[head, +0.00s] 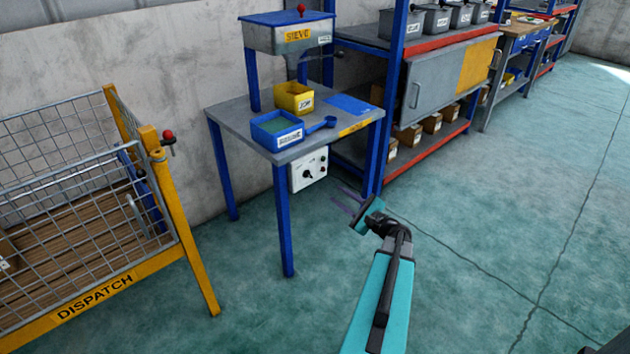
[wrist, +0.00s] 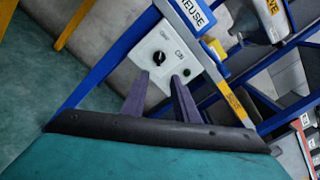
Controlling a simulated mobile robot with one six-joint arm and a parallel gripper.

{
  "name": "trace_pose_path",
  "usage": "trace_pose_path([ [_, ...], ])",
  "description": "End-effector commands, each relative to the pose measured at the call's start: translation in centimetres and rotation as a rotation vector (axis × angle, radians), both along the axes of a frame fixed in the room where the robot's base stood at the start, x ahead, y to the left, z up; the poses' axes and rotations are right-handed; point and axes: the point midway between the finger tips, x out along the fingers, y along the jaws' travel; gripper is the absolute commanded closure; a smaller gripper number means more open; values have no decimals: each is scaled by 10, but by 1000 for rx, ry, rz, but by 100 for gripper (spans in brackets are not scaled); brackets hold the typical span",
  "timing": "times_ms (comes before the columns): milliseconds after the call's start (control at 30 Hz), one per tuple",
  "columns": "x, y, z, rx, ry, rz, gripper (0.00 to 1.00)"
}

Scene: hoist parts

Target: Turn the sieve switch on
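The sieve (head: 290,36), a grey and blue hopper with a yellow label, stands on a blue-legged table. A white switch box (head: 309,160) hangs under the table's front edge and also shows in the wrist view (wrist: 153,43). It has a black rotary knob (wrist: 159,58) and a small green light or button (wrist: 187,72). I cannot tell which setting the knob points to. My gripper (head: 344,199) is to the right of the box, at a lower level, apart from it. In the wrist view my gripper (wrist: 161,76) is open and empty, its fingers pointing towards the box.
A yellow bin (head: 295,98), a blue bin (head: 276,131) and a blue scoop (head: 321,125) are on the table (head: 238,106). A yellow mesh dispatch cage (head: 175,230) stands at the left. Shelves (head: 430,132) stand behind on the right. The floor at the right is clear.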

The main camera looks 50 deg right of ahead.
Motion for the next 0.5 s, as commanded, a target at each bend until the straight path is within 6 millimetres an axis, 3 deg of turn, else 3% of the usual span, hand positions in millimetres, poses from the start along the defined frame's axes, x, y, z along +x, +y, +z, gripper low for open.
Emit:
trace_pose_path([
  [267, 2, 1, 0, -1, 2, 2, 73],
  [500, 15, 0, -1, -2, 2, 4, 73],
])
